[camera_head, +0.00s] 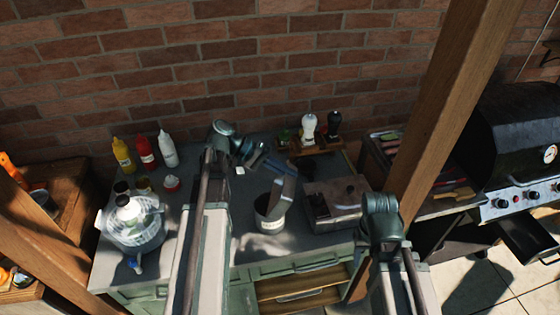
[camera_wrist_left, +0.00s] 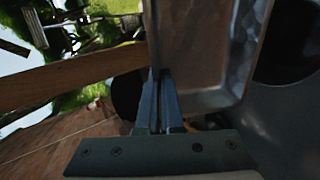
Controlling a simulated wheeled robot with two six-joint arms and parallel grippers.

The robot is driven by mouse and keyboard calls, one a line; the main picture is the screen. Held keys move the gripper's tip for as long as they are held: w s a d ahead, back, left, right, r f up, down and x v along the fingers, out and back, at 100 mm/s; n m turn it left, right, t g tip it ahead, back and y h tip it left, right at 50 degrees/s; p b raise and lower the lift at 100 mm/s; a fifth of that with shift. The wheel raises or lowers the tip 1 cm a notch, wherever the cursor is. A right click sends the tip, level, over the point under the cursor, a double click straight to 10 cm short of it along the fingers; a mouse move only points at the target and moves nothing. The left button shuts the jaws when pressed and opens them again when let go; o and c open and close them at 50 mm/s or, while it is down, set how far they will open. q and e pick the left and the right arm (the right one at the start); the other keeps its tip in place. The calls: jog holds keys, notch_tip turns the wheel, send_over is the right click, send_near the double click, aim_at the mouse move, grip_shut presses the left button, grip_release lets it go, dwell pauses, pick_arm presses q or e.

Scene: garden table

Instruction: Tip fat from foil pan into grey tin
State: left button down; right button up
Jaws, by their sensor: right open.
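The foil pan (camera_head: 282,194) is silvery and steeply tilted, its lower end at the mouth of the grey tin (camera_head: 271,222). The tin stands upright on the counter and has a pale label. My left gripper (camera_head: 280,170) is shut on the pan's edge, above and behind the tin. In the left wrist view the fingers (camera_wrist_left: 160,80) close against the rim of the pan (camera_wrist_left: 205,45). A dark opening shows there beside the pan; I cannot tell for certain that it is the tin. Any fat is not discernible. My right arm stands at the lower right; its gripper is not visible.
A brown-grey box (camera_head: 345,197) stands close right of the tin. A wooden rack with shakers (camera_head: 308,128) is behind. A wooden post (camera_head: 440,120) rises at the right, before the grill.

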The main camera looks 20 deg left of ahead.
pick_arm(q)
jog(key=w+d+f+g+y+p, duration=0.1)
jog(key=d+f+y+p, duration=0.1)
jog(key=d+y, duration=0.3)
jog(key=w+d+f+g+y+p, duration=0.1)
jog(key=d+f+g+y+p, duration=0.1)
jog(key=d+y, duration=0.4)
jog(key=shift+w+y+p, duration=0.25)
jog(key=shift+y+p, duration=0.3)
jog(key=shift+y, duration=0.45)
jog(key=shift+s+f, duration=0.1)
jog(key=shift+f, duration=0.05)
